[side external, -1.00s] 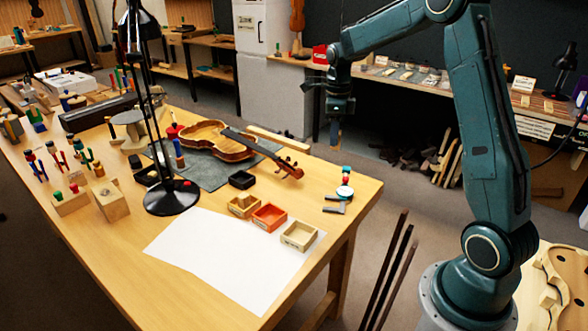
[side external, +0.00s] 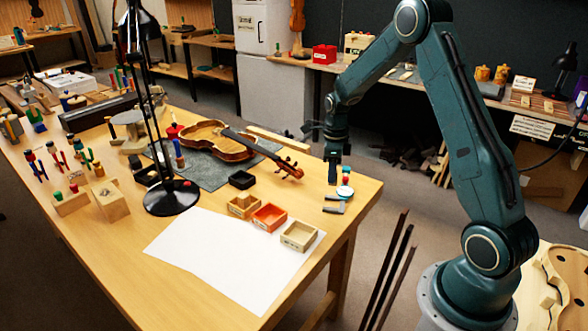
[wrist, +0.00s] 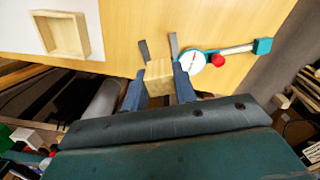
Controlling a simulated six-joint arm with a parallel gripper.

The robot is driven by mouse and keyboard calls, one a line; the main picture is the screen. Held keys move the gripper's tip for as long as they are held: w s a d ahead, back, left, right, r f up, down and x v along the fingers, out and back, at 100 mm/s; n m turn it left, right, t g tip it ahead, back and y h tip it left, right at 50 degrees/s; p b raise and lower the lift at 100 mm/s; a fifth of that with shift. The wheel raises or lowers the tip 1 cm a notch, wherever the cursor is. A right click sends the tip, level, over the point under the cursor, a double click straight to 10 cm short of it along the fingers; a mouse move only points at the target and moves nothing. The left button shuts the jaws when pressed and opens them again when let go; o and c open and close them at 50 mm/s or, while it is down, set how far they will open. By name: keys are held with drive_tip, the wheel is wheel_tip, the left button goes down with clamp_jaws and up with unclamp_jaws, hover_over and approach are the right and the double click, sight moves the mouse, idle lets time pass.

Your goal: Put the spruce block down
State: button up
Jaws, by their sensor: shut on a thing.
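The spruce block (wrist: 158,76) is a small pale wooden piece. In the wrist view it sits between the two blue fingers of my gripper (wrist: 160,88), which is shut on it. In the side view my gripper (side external: 332,176) points down over the right end of the workbench (side external: 352,222), close to the dial gauge. I cannot make out the block in the side view. I cannot tell how high it is above the bench.
The dial gauge (side external: 344,191), with grey jaws, lies beside my gripper. It also shows in the wrist view (wrist: 192,60). A pale tray (side external: 285,240), a red-orange tray (side external: 256,220) and white paper (side external: 225,262) lie left.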

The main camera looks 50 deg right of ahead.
drive_tip(key=shift+f, duration=4.05)
drive_tip(key=shift+f, duration=0.15)
drive_tip(key=o, duration=1)
wheel_tip(320, 180, up, 12)
drive_tip(key=shift+r, duration=0.2)
